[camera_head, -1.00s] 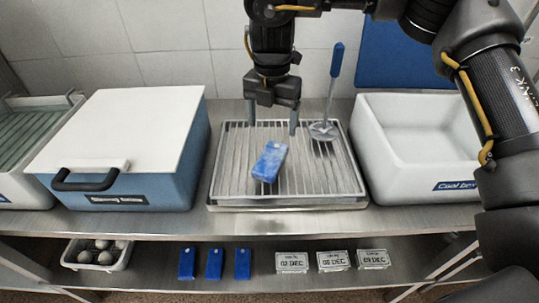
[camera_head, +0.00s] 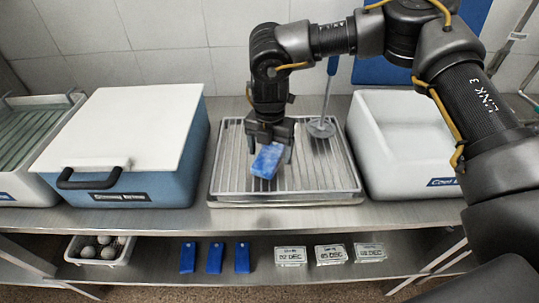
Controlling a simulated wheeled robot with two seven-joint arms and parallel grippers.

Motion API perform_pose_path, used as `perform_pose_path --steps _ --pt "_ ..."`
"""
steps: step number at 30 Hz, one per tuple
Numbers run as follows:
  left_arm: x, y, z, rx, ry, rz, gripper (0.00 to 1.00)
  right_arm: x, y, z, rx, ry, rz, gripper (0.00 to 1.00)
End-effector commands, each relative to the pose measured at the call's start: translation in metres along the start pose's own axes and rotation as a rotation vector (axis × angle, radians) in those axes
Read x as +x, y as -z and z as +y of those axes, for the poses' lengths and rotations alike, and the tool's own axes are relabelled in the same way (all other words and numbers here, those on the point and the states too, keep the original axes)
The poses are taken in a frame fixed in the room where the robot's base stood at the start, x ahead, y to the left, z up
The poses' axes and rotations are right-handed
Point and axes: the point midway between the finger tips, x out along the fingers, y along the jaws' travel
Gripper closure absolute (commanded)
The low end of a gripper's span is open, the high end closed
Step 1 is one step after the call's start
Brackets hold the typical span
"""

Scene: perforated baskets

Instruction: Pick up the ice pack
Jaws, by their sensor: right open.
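The blue ice pack (camera_head: 267,161) is over the metal rack tray (camera_head: 335,187), near its middle. My right gripper (camera_head: 270,157) points down right at the ice pack, with its fingers open and one on either side of it. I cannot tell whether the fingers touch the pack. My left gripper is not in view.
A blue box with a white lid (camera_head: 138,130) stands to the left and an open white cool box (camera_head: 400,150) to the right. A round-ended blue-handled tool (camera_head: 321,128) rests at the tray's back. The lower shelf holds several blue packs (camera_head: 214,258), labelled containers (camera_head: 331,256) and a white basket (camera_head: 98,252).

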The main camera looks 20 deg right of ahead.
Motion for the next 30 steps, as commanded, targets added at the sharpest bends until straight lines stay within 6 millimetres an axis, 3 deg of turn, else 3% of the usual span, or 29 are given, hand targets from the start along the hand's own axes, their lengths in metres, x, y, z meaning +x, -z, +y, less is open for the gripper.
perform_pose_path --steps 8,20,30 --pt "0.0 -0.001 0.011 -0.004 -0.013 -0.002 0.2 0.004 0.0 0.0 -0.001 -0.001 -0.001 0.2" --pt "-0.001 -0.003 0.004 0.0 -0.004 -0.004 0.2 0.003 0.0 0.0 -0.001 -0.001 -0.001 0.72" --pt "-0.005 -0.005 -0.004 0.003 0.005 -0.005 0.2 -0.002 0.0 0.001 0.0 -0.002 -0.001 0.73"
